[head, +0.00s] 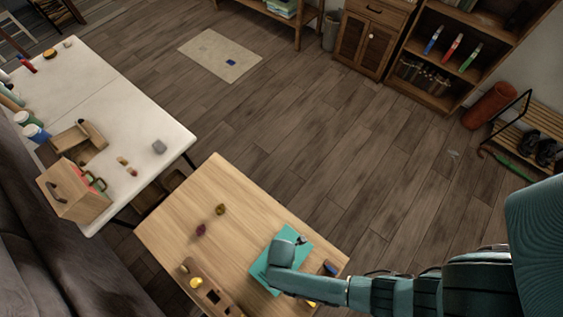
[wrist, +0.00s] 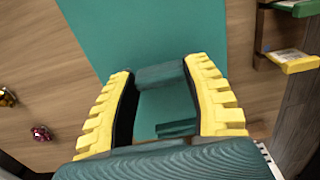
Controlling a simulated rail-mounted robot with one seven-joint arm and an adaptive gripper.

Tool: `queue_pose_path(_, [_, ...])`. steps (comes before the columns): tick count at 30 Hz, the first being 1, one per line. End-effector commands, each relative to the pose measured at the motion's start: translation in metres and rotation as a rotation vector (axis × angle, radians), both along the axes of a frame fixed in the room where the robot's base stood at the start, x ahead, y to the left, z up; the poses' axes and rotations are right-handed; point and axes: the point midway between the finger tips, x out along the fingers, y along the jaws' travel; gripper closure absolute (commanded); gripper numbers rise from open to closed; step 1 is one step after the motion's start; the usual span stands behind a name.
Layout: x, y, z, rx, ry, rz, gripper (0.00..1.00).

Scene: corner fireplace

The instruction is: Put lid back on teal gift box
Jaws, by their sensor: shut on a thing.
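A flat, square teal lid (head: 297,248) shows on or just above the light wooden table (head: 190,215) in the head view. It fills the upper middle of the wrist view as a teal panel (wrist: 150,30). My gripper (wrist: 160,75) has its yellow ribbed fingers on either side of a raised teal block on this panel, closed on it. In the head view my arm covers the gripper and part of the lid. I cannot tell the box body apart from the lid, nor whether the two touch.
An olive ornament (head: 221,209) and a purple one (head: 201,229) lie left of the lid. A wooden holder with yellow pieces (head: 197,282) is at the front edge. A small dark blue item (head: 330,268) is close on the right. A white table (head: 125,105) stands at left.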

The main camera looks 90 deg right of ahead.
Motion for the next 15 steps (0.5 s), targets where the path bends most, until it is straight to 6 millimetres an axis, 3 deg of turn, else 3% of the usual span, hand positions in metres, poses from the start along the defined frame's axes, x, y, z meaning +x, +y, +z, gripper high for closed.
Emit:
queue_pose_path(8, [0.0002, -0.0001, -0.0011, 0.000, 0.000, 0.000, 0.85])
queue_pose_path(9, [0.0002, -0.0001, -0.0011, 0.000, 0.000, 0.000, 0.46])
queue_pose_path(13, [0.0002, -0.0001, -0.0011, 0.000, 0.000, 0.000, 0.21])
queue_pose_path(15, [0.0001, 0.0000, -0.0011, 0.000, 0.000, 0.000, 0.21])
